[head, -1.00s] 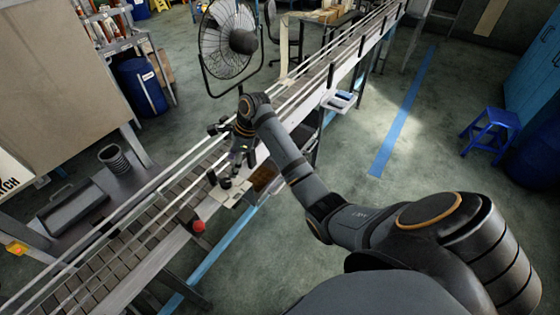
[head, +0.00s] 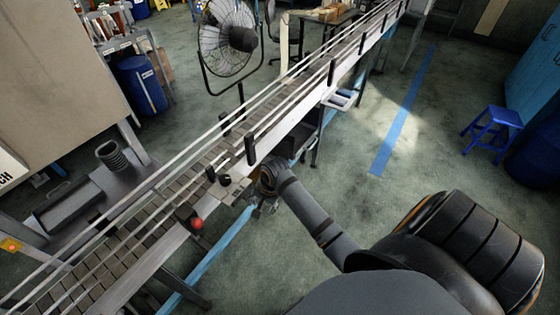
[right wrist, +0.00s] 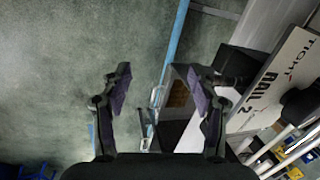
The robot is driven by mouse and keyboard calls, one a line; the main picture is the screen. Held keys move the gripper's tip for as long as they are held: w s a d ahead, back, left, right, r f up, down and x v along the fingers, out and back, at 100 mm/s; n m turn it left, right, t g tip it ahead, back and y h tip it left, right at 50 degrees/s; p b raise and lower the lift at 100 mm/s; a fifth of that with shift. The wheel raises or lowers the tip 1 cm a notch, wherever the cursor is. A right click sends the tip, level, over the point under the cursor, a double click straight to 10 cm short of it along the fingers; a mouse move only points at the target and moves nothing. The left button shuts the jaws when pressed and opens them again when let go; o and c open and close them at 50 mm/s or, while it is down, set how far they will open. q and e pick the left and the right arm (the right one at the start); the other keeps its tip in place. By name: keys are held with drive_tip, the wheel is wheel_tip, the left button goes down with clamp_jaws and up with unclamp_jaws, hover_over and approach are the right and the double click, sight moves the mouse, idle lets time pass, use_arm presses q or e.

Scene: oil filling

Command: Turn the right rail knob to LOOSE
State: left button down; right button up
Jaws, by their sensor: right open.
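A small black knob (head: 225,180) sits on a pale plate (head: 236,190) at the near side of the conveyor in the head view. In the right wrist view the white plate (right wrist: 268,85) shows the words TIGHT and RAIL 2, with a dark round knob (right wrist: 301,104) at the right edge. Its pointer setting cannot be made out. My right gripper (right wrist: 160,88) is open and empty, with floor and conveyor frame between its fingers, left of the plate and apart from it. In the head view it (head: 263,206) hangs beside the conveyor edge, partly hidden by my arm. My left gripper is not in view.
The conveyor (head: 160,200) runs diagonally with guide rails and several black posts. A red button (head: 197,223) is near the plate. A fan (head: 228,45) stands behind. Open floor (head: 350,190) lies to the right, with a blue stool (head: 492,130) farther off.

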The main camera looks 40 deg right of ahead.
drive_tip(key=s+d+f+n+b, duration=0.1)
drive_tip(key=s+f, duration=0.2)
drive_tip(key=f, duration=0.6)
drive_tip(key=s+d+f+n+h+b, duration=0.1)
drive_tip(key=s+d+f+n, duration=0.1)
drive_tip(key=f, duration=0.8)
drive_tip(key=shift+s+f+b, duration=0.25)
drive_tip(key=shift+s+b, duration=0.1)
drive_tip(key=shift+s, duration=0.4)
drive_tip(key=s+d+f+n+b, duration=0.1)
drive_tip(key=s+f+n, duration=0.3)
drive_tip(key=s+f, duration=0.8)
drive_tip(key=s+f+n+g+h+b, duration=0.1)
drive_tip(key=s+f+n+b, duration=0.3)
drive_tip(key=s+f, duration=0.7)
drive_tip(key=s+n, duration=0.1)
drive_tip(key=s, duration=0.6)
drive_tip(key=shift+d+f, duration=0.4)
